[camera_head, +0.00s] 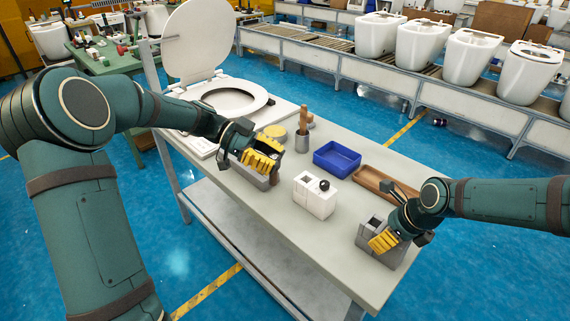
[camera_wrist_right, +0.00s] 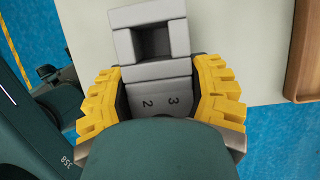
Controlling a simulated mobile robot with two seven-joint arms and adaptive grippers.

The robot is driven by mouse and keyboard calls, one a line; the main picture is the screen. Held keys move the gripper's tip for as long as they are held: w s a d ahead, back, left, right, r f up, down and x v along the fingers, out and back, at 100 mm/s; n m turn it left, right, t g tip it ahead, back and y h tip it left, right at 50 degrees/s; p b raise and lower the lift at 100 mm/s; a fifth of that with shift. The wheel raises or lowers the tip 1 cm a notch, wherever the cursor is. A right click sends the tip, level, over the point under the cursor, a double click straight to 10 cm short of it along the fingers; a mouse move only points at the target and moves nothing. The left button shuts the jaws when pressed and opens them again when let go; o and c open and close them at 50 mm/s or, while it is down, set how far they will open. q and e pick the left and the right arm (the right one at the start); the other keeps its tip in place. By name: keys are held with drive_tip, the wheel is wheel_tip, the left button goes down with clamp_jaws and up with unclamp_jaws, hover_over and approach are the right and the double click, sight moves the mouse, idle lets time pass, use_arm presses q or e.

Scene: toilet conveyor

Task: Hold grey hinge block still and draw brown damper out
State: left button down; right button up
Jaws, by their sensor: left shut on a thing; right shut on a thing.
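My left gripper (camera_head: 260,161) is shut at the top of a grey block (camera_head: 249,178) on the table and hides much of it. A small brown piece (camera_head: 275,179) shows at the right end of this block; I cannot tell how it is joined. My right gripper (camera_head: 383,241) is shut on another grey block (camera_head: 372,225) near the table's right end. In the right wrist view its yellow fingers (camera_wrist_right: 162,100) sit on both sides of this grey block (camera_wrist_right: 150,70), which has a square dark opening and the marks 3 and 2.
Between the grippers stands a white block (camera_head: 314,198) with a black knob. Behind are a blue bin (camera_head: 337,158), a brown tray (camera_head: 385,186), a wooden-handled tool (camera_head: 303,120) and a toilet seat (camera_head: 232,98). The front table strip is clear.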

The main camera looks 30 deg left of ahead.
drive_tip(key=o, duration=1.1)
drive_tip(key=v, duration=1.2)
